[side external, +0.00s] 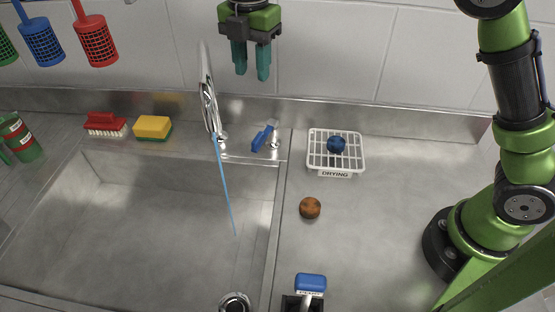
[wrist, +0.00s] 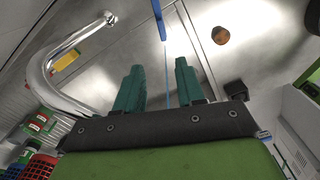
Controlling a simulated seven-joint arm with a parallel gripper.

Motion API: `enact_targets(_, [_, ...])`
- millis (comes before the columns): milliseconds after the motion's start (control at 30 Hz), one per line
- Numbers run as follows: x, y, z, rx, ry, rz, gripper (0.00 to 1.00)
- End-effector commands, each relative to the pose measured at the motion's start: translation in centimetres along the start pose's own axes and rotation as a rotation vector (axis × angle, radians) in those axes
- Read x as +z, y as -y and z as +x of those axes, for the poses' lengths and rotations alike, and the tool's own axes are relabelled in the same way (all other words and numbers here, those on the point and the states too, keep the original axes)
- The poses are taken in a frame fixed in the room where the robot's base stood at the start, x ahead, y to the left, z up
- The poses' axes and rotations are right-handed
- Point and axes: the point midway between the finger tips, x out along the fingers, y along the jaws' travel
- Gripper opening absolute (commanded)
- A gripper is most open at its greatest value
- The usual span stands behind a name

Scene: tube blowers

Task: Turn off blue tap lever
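The blue tap lever (side external: 261,138) sits on the sink's back ledge, just right of the chrome tap (side external: 209,95). A thin blue stream of water (side external: 225,190) runs from the tap into the basin. My gripper (side external: 251,76) hangs above and behind the lever, near the wall, with its teal fingers pointing down. The fingers are apart, with nothing between them, and do not touch the lever. In the wrist view my gripper (wrist: 158,75) shows the same gap, with a blue bar (wrist: 159,18) beyond the fingertips that looks like the lever. The curved tap (wrist: 48,75) is at left there.
A white drying rack (side external: 350,167) with a blue round item (side external: 336,145) stands right of the lever. A brown round item (side external: 310,208) lies on the counter. A red brush (side external: 105,123) and yellow sponge (side external: 153,127) lie left of the tap. The right counter is mostly clear.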

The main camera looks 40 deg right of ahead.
Motion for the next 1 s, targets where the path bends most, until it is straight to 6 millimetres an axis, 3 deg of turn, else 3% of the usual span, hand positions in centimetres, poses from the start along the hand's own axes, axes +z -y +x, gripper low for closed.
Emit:
enact_targets(267, [-0.1, 0.3, 1.9, -0.013, -0.005, -0.067, 0.38])
enact_targets(800, [-0.1, 0.4, 13.2, -0.013, -0.006, -0.064, 0.38])
enact_targets(1000, [-0.1, 0.4, 16.0, -0.011, -0.005, -0.064, 0.38])
